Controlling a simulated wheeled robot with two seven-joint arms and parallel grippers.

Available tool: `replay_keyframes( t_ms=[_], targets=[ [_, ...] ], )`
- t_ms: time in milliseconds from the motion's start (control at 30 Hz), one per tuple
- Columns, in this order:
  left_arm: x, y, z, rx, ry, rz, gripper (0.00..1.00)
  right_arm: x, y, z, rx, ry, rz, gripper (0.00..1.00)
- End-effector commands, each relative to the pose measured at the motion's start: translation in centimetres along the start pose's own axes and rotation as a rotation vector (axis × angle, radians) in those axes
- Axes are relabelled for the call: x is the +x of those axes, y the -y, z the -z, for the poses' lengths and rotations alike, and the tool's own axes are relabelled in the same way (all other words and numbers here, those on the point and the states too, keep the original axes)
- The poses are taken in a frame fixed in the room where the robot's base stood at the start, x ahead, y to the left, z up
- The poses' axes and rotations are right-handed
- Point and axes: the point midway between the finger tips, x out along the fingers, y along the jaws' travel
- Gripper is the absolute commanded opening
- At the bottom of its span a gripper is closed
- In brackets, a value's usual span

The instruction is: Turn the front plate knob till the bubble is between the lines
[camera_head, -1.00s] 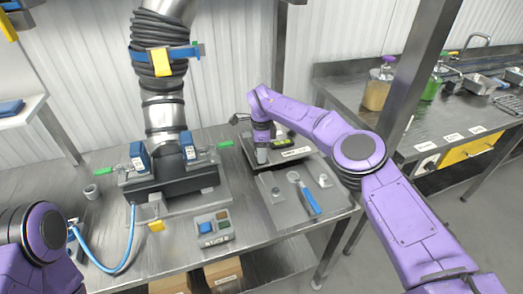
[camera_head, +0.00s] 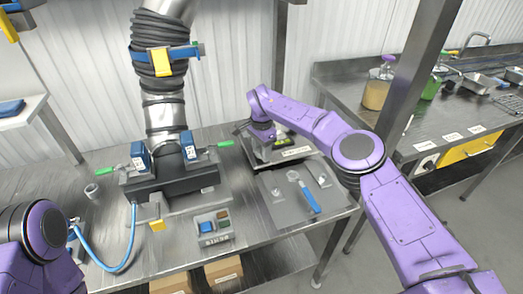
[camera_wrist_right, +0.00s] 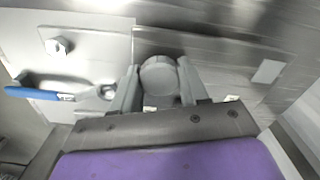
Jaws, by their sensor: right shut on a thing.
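My right gripper (camera_head: 262,140) is over the dark plate unit at the back right of the table. In the right wrist view its fingers (camera_wrist_right: 159,88) sit on both sides of a round grey knob (camera_wrist_right: 158,75) and are shut on it. A yellow-green level vial (camera_head: 281,141) shows beside the gripper in the head view, partly covered. Its bubble and lines are too small to make out. In the head view the gripper hides the knob. My left arm shows at the lower left, but its gripper is not in view.
A grey plate (camera_head: 268,179) with bolts and a blue-handled tool (camera_head: 309,199) lies in front of the unit. A large ribbed duct with blue clamps (camera_head: 138,154) stands to the left.

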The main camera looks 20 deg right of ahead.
Motion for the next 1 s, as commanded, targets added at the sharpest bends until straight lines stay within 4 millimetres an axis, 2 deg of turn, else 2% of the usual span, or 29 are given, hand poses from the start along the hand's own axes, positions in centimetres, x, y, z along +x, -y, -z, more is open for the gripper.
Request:
replay_keyframes(
  t_ms=[33,467,500,533,567,867,1000],
  targets=[
    [0.1,0.0,0.0,0.0,0.0,0.0,0.43,0.6,-0.2,-0.3,-0.007,0.004,-0.011,0.13],
    [0.1,0.0,0.0,0.0,0.0,0.0,0.43,0.6,-0.2,-0.3,-0.014,0.005,-0.011,0.13],
    [0.1,0.0,0.0,0.0,0.0,0.0,0.43,0.6,-0.2,-0.3,-0.014,0.005,-0.011,0.57],
    [0.1,0.0,0.0,0.0,0.0,0.0,0.43,0.6,-0.2,-0.3,-0.014,0.004,-0.011,0.67],
    [0.1,0.0,0.0,0.0,0.0,0.0,0.43,0.5,-0.2,-0.2,-0.014,0.004,-0.01,0.69],
    [0.1,0.0,0.0,0.0,0.0,0.0,0.43,0.1,-0.1,-0.1,-0.012,0.002,-0.003,0.69],
    [0.8,-0.1,-0.3,0.0,0.0,0.0,0.43,-1.7,0.0,0.0,-0.011,0.0,0.001,0.69]
  ],
)
